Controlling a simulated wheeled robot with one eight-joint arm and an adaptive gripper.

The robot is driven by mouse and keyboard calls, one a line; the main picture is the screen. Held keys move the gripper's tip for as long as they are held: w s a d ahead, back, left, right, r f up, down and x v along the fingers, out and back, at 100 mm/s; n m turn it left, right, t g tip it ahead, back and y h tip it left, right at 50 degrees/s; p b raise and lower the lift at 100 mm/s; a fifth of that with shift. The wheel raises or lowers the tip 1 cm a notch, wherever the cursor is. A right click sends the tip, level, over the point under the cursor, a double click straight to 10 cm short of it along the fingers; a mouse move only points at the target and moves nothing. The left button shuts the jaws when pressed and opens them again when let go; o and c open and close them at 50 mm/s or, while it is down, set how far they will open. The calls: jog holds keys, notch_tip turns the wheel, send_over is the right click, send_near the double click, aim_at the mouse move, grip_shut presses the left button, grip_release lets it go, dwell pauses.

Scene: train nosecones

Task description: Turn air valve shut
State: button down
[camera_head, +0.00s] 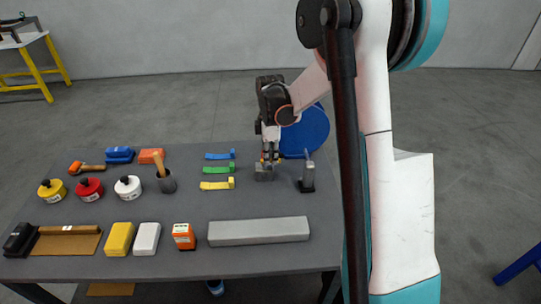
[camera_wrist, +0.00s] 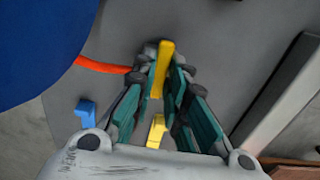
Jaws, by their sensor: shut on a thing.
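The air valve (camera_head: 264,174) is a small grey block at the far right part of the table. In the wrist view, its yellow lever (camera_wrist: 163,65) stands between the finger pads. My gripper (camera_head: 270,157) points down over the valve and is shut on the yellow lever. In the wrist view, my gripper (camera_wrist: 160,85) shows its teal finger pads on either side of the lever. A red-orange strip (camera_wrist: 100,66) runs from the valve area to the left. The fingers hide most of the valve body.
A dark upright tool in a stand (camera_head: 307,178) is close to the right. Blue (camera_head: 220,155), green (camera_head: 218,169) and yellow (camera_head: 217,184) pieces lie to the left. A long grey bar (camera_head: 258,231) lies in front. A blue round seat (camera_head: 306,132) is behind.

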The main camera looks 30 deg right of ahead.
jog(key=shift+m, duration=0.3)
jog(key=m, duration=0.3)
jog(key=s+m, duration=0.1)
jog(key=m, duration=0.1)
jog(key=shift+a, duration=0.35)
jog(key=m, duration=0.3)
jog(key=a+m, duration=0.1)
jog(key=m, duration=0.1)
jog(key=shift+s+m, duration=0.15)
jog(key=shift+m, duration=0.25)
jog(key=m, duration=0.3)
jog(key=shift+a, duration=0.3)
jog(key=shift+a+m, duration=0.25)
jog(key=shift+m, duration=1.45)
jog(key=c, duration=1.6)
grip_release()
